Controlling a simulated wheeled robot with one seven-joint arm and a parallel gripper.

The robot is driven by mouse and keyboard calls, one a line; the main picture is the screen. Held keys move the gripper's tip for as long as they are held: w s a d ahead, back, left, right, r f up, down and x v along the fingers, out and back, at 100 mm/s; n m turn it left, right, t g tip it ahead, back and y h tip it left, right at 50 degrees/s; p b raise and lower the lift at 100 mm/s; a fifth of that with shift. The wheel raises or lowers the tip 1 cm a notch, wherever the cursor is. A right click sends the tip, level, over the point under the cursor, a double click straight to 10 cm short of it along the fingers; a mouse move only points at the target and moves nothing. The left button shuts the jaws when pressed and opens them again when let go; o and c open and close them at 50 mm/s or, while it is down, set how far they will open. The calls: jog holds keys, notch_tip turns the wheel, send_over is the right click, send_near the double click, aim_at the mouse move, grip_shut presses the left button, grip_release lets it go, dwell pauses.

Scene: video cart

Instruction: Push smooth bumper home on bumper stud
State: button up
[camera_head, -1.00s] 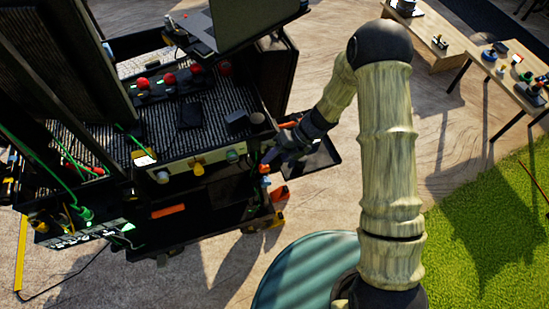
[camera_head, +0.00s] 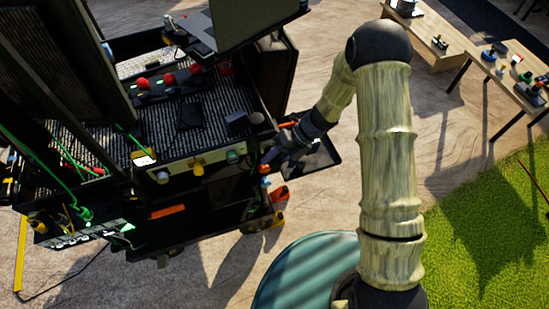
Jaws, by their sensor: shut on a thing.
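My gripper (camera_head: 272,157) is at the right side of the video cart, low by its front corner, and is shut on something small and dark. I take this to be the smooth bumper, but at this size its shape is unclear and the fingers hide most of it. A small orange-red piece (camera_head: 264,169) shows just below the fingertips, close to the cart's corner. I cannot make out the bumper stud or tell whether the held piece touches it.
The black video cart (camera_head: 190,222) fills the left, with cables and red-topped controls (camera_head: 142,83). A dark side tray (camera_head: 321,157) lies behind my gripper. Orange-yellow pieces (camera_head: 279,194) sit at the cart's lower corner.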

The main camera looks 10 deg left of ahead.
jog(key=shift+w+a, duration=0.4)
jog(key=shift+w, duration=0.2)
dwell(0.8)
jog(key=o, duration=1.6)
jog(key=shift+c, duration=0.2)
jog(key=s+d+b, duration=0.1)
jog(key=s+d, duration=0.2)
jog(key=s, duration=0.2)
